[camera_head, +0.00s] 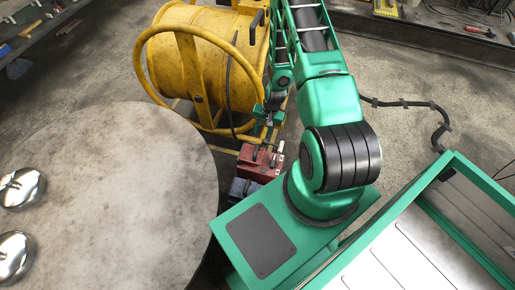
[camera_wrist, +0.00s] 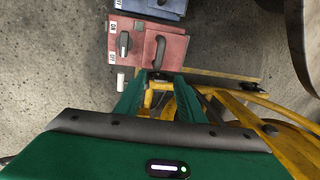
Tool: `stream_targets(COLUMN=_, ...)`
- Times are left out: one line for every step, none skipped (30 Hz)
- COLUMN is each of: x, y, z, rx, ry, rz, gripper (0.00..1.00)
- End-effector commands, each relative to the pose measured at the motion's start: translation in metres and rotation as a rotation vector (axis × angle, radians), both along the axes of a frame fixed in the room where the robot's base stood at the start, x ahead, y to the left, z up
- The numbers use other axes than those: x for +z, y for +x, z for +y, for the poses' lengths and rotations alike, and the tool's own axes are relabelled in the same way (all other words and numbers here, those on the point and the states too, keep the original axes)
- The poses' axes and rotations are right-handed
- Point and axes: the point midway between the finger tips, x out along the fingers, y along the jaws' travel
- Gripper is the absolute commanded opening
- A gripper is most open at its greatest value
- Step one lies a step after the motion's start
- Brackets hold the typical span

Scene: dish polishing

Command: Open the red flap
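The red flap (camera_head: 258,163) is on a small box beside the yellow drum, below my gripper in the head view. In the wrist view the red flap (camera_wrist: 141,42) fills the upper middle, with a grey bar handle (camera_wrist: 160,51) on its right and a dark knob (camera_wrist: 123,43) on its left. It looks closed. My gripper (camera_wrist: 160,76) has its two green fingers apart with nothing between them, just short of the handle's lower end in the picture. In the head view my gripper (camera_head: 268,117) is small and partly hidden by the arm.
A blue box (camera_head: 240,188) adjoins the red one and also shows in the wrist view (camera_wrist: 160,7). The yellow drum and frame (camera_head: 205,60) stand close to my gripper. A round table (camera_head: 110,200) with shiny metal dishes (camera_head: 18,188) is at left.

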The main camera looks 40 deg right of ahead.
Motion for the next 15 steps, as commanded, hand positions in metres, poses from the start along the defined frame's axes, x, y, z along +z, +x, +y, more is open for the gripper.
stream_targets(x=-0.012, y=-0.003, z=0.003, rx=-0.011, ry=0.009, rz=-0.001, gripper=0.36)
stream_targets(x=-0.017, y=-0.005, z=0.005, rx=-0.017, ry=0.012, rz=-0.002, gripper=0.36)
stream_targets(x=-0.022, y=-0.005, z=0.006, rx=-0.023, ry=0.015, rz=-0.005, gripper=0.36)
stream_targets(x=-0.025, y=-0.006, z=0.007, rx=-0.027, ry=0.017, rz=-0.006, gripper=0.36)
stream_targets(x=-0.028, y=-0.006, z=0.008, rx=-0.030, ry=0.019, rz=-0.007, gripper=0.36)
stream_targets(x=-0.031, y=-0.006, z=0.009, rx=-0.033, ry=0.020, rz=-0.008, gripper=0.36)
stream_targets(x=-0.033, y=-0.006, z=0.009, rx=-0.034, ry=0.021, rz=-0.010, gripper=0.36)
stream_targets(x=-0.035, y=-0.006, z=0.010, rx=-0.035, ry=0.022, rz=-0.010, gripper=0.36)
stream_targets(x=-0.038, y=-0.006, z=0.010, rx=-0.036, ry=0.022, rz=-0.010, gripper=0.36)
stream_targets(x=-0.040, y=-0.006, z=0.010, rx=-0.036, ry=0.022, rz=-0.010, gripper=0.36)
stream_targets(x=-0.043, y=-0.005, z=0.011, rx=-0.036, ry=0.022, rz=-0.010, gripper=0.36)
stream_targets(x=-0.048, y=-0.004, z=0.011, rx=-0.036, ry=0.022, rz=-0.010, gripper=0.36)
stream_targets(x=-0.052, y=-0.004, z=0.012, rx=-0.036, ry=0.022, rz=-0.010, gripper=0.36)
stream_targets(x=-0.057, y=-0.003, z=0.013, rx=-0.035, ry=0.023, rz=-0.010, gripper=0.36)
stream_targets(x=-0.063, y=-0.003, z=0.013, rx=-0.035, ry=0.022, rz=-0.009, gripper=0.36)
